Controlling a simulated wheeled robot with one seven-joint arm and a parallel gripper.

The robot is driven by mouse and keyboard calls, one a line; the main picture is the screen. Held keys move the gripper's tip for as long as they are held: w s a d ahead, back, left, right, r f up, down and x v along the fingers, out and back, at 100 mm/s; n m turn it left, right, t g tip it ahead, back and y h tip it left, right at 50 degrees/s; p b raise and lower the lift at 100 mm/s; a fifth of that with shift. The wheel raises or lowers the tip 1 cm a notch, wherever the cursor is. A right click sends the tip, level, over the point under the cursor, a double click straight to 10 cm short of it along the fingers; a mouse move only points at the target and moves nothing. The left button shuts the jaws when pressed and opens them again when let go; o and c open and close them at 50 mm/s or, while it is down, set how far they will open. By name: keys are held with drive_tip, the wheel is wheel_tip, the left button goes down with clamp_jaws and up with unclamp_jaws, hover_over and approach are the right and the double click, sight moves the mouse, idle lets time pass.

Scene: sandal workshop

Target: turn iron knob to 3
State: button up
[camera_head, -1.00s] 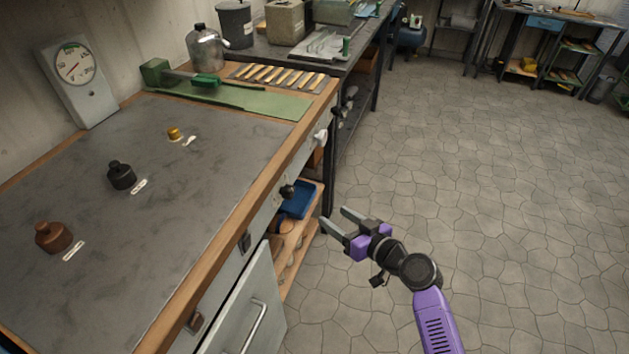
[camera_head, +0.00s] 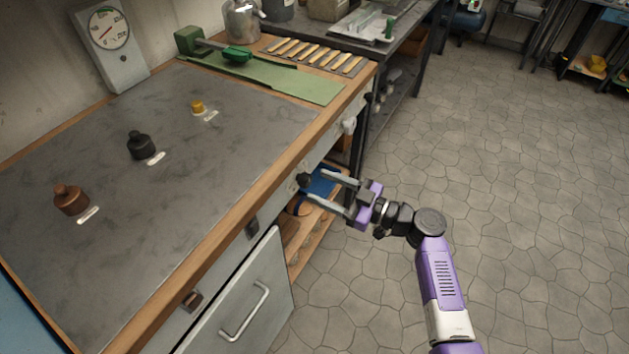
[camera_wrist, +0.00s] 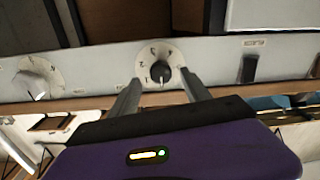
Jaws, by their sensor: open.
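A dark round knob (camera_head: 304,180) sits on the front panel of the workbench, below the wooden edge. In the wrist view the dark knob (camera_wrist: 160,73) sits on a pale round dial with small marks around it; I cannot read them surely, and its setting is unclear. My gripper (camera_head: 316,186) is open, with its fingers pointing at the panel just in front of this knob. In the wrist view my gripper (camera_wrist: 162,82) has one finger on each side of the knob in the picture. I cannot tell whether either touches it.
A white knob (camera_head: 349,125) is farther along the same panel and shows in the wrist view (camera_wrist: 36,84). A dark switch (camera_wrist: 250,67) lies on its other side. A grey cabinet door with a handle (camera_head: 245,311) is below. Open floor (camera_head: 520,200) lies right.

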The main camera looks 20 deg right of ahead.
sight(309, 183)
drive_tip(key=shift+x, duration=1.5)
drive_tip(key=shift+a, duration=0.1)
drive_tip(key=shift+c, duration=0.5)
clamp_jaws()
drive_tip(key=shift+f, duration=0.15)
